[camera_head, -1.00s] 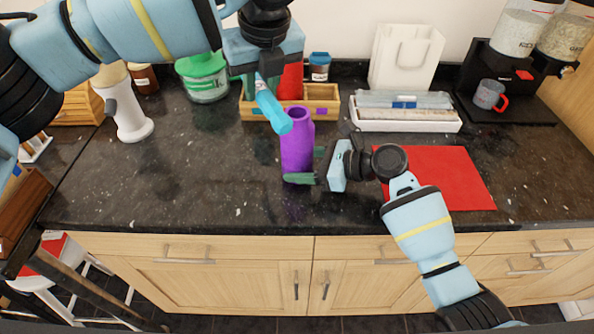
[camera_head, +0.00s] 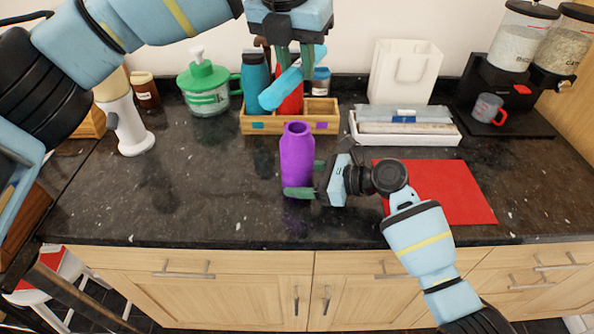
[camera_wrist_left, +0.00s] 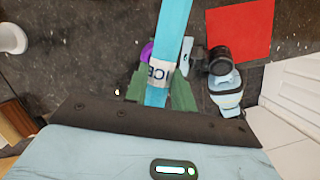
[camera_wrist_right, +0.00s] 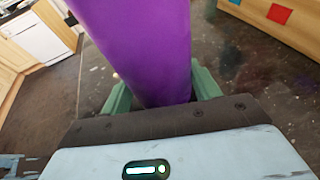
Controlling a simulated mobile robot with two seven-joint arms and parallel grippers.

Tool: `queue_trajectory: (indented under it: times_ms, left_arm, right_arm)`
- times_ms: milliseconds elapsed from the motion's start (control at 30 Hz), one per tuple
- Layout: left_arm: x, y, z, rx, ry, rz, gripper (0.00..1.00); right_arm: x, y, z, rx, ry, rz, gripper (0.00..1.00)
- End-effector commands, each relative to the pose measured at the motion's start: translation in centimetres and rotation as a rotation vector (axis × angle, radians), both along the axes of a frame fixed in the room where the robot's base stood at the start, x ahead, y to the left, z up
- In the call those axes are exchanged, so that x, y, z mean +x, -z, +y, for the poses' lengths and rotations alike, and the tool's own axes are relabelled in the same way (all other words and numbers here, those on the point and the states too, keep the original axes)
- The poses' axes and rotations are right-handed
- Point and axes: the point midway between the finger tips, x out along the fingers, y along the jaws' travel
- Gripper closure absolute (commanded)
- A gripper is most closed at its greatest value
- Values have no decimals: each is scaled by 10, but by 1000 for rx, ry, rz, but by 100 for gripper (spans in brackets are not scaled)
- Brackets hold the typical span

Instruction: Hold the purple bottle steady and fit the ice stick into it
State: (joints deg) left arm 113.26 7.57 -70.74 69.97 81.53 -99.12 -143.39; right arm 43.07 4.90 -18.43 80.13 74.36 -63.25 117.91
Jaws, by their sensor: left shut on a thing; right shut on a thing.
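The purple bottle (camera_head: 297,155) stands upright on the dark counter, its open mouth facing up. My right gripper (camera_head: 308,181) is shut on its lower body from the right; the bottle also fills the upper right wrist view (camera_wrist_right: 140,45). My left gripper (camera_head: 293,74) is shut on the light-blue ice stick (camera_head: 277,94), above and behind the bottle. The stick slants, its lower end pointing left, apart from the bottle mouth. In the left wrist view, the stick (camera_wrist_left: 171,40) shows an ICE label and partly hides the purple bottle (camera_wrist_left: 146,52).
Behind the bottle stands a wooden box (camera_head: 325,126) with a teal bottle (camera_head: 256,78) and a red item. A green-lidded jar (camera_head: 205,90), white tray (camera_head: 437,139), white bag (camera_head: 402,75) and red mat (camera_head: 455,195) lie around. The counter left of the bottle is clear.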

Motion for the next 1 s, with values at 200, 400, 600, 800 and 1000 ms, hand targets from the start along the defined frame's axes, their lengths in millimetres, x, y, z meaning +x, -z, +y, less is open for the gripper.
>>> queue_trajectory:
  times_ms: [200, 400, 600, 800, 1000]
  left_arm:
    - [0, 38, 1, 2, -1, 3, 99]
    - [0, 58, 0, 1, -1, 1, 99]
    - [0, 61, 0, 1, -2, 1, 99]
    - [0, 83, 1, 2, -3, 2, 99]
    - [0, 98, 0, 1, -2, 2, 99]
  right_arm:
    - [0, 1, 0, -1, -1, 1, 51]
    - [0, 1, 0, -1, -1, 1, 51]
    - [0, 1, 0, -1, -1, 1, 51]
    - [0, 1, 0, -1, -1, 1, 51]
    - [0, 1, 0, -1, -1, 1, 51]
